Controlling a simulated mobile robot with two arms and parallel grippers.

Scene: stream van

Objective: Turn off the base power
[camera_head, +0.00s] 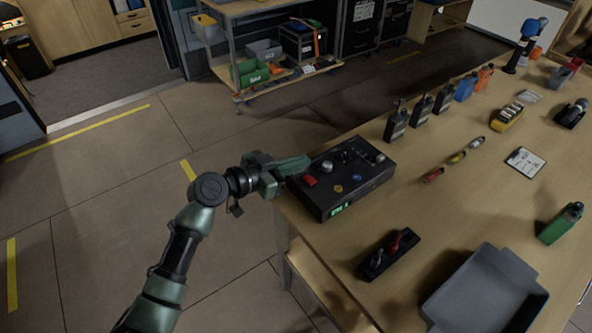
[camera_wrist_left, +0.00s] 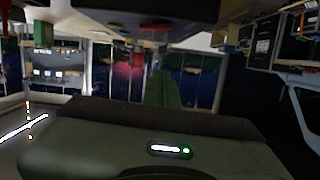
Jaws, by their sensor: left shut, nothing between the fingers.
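The base (camera_head: 345,185) is a black box with knobs, a red button (camera_head: 310,181), a yellow and a blue button, and a lit green display (camera_head: 341,209). It sits at the table's left edge in the head view. My left gripper (camera_head: 304,163) is shut and empty at the base's far left corner, close to the red button. I cannot tell whether the fingertips touch the base. In the left wrist view, the shut green fingers (camera_wrist_left: 162,90) point away from the camera, and a dark box edge with coloured spots shows at the top. My right gripper is not in view.
Several handheld radios (camera_head: 421,109) stand behind the base on the wooden table (camera_head: 465,205). A black holder with two small items (camera_head: 387,254) and a grey tray (camera_head: 485,292) lie nearer. A shelf cart (camera_head: 270,72) stands behind on the floor. The floor left of the table is clear.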

